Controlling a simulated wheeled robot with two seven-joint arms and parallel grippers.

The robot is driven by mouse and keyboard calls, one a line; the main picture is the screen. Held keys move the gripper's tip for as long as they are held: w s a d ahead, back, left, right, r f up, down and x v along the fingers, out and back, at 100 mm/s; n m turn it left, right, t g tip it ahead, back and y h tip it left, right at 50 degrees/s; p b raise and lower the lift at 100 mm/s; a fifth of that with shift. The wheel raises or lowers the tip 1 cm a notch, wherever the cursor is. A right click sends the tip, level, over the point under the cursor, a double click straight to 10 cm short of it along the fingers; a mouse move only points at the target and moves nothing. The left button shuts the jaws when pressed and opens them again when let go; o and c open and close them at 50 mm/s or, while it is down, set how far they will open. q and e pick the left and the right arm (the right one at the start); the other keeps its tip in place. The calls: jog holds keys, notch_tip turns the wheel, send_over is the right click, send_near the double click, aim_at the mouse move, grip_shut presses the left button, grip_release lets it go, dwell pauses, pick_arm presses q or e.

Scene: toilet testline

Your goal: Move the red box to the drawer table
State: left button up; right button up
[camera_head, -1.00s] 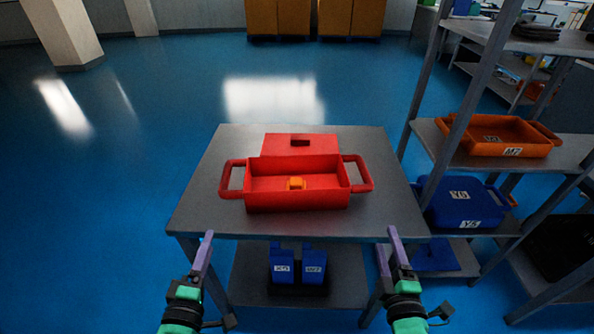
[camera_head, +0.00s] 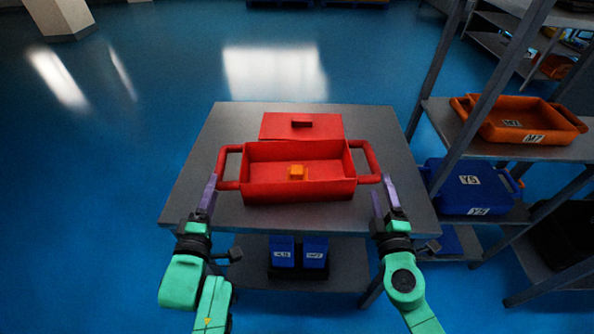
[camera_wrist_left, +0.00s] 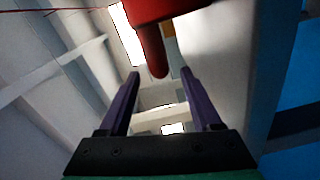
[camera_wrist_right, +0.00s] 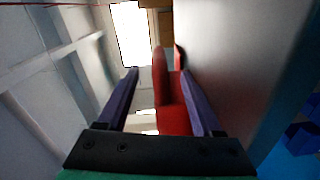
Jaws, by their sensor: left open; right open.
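The open red box (camera_head: 300,190) sits on a grey table (camera_head: 400,210), with a loop handle on each side and a small orange piece (camera_head: 297,172) inside. My left gripper (camera_head: 208,190) is open at the box's left handle; the red handle (camera_wrist_left: 157,55) shows ahead of and between its fingers in the left wrist view. My right gripper (camera_head: 383,192) is open at the right handle; the red handle (camera_wrist_right: 165,90) lies between its fingers in the right wrist view. Neither gripper is closed on the box. No drawers are visible on this table.
A flat red lid (camera_head: 301,126) lies behind the box. Blue bins (camera_head: 300,252) stand on the table's lower shelf. To the right, a shelf rack holds an orange tray (camera_head: 525,120) and a blue box (camera_head: 468,187). The floor at left is clear.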

aim_at(221, 166)
pick_arm(q)
jog(key=w, duration=0.9)
jog(key=shift+w+d+f, duration=0.1)
jog(key=shift+d, duration=0.05)
pick_arm(e)
jog(key=w, duration=0.9)
jog(key=shift+w+d+f, duration=0.1)
jog(key=shift+d, duration=0.05)
pick_arm(q)
grip_shut()
pick_arm(e)
grip_shut()
